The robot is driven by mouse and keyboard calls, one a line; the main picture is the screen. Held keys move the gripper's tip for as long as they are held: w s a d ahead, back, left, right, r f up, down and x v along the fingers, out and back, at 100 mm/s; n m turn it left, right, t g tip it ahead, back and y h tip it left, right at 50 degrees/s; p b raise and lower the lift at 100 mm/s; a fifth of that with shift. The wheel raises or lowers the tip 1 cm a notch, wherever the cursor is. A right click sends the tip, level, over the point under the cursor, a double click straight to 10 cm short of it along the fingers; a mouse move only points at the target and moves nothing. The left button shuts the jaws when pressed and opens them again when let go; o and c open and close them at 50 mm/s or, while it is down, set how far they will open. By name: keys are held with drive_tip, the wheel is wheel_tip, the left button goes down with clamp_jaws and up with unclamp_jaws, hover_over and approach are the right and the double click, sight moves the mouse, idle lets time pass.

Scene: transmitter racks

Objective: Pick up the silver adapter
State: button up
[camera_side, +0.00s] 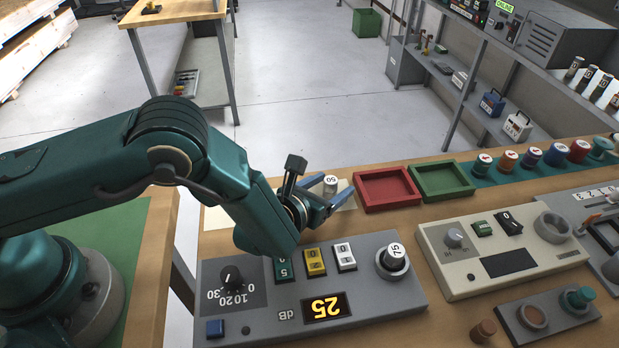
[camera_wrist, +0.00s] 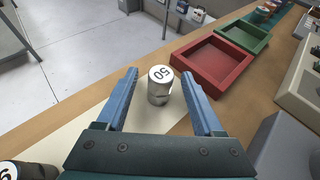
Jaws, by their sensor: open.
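A silver cylindrical adapter with a white top marked 50 (camera_wrist: 160,87) stands upright on a pale mat (camera_wrist: 95,118) on the bench. In the side view it (camera_side: 331,182) shows beside the blue fingers, its lower part partly hidden. My gripper (camera_wrist: 159,75) is open, with one blue finger to the left of the adapter and one to the right, a gap on both sides. In the side view my gripper (camera_side: 331,190) is low over the bench behind the grey panel. A second silver cylinder marked 75 (camera_side: 395,258) sits in a socket on that panel.
A red tray (camera_side: 386,206) and a green tray (camera_side: 440,196) stand right of the adapter. The grey panel (camera_side: 222,320) with switches and a display reading 25 is in front. A beige unit (camera_side: 450,290) and several spools (camera_side: 532,158) are farther right.

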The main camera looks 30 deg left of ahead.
drive_tip(key=shift+c, duration=0.3)
drive_tip(key=c, duration=1)
clamp_jaws()
drive_tip(key=shift+r, duration=0.15)
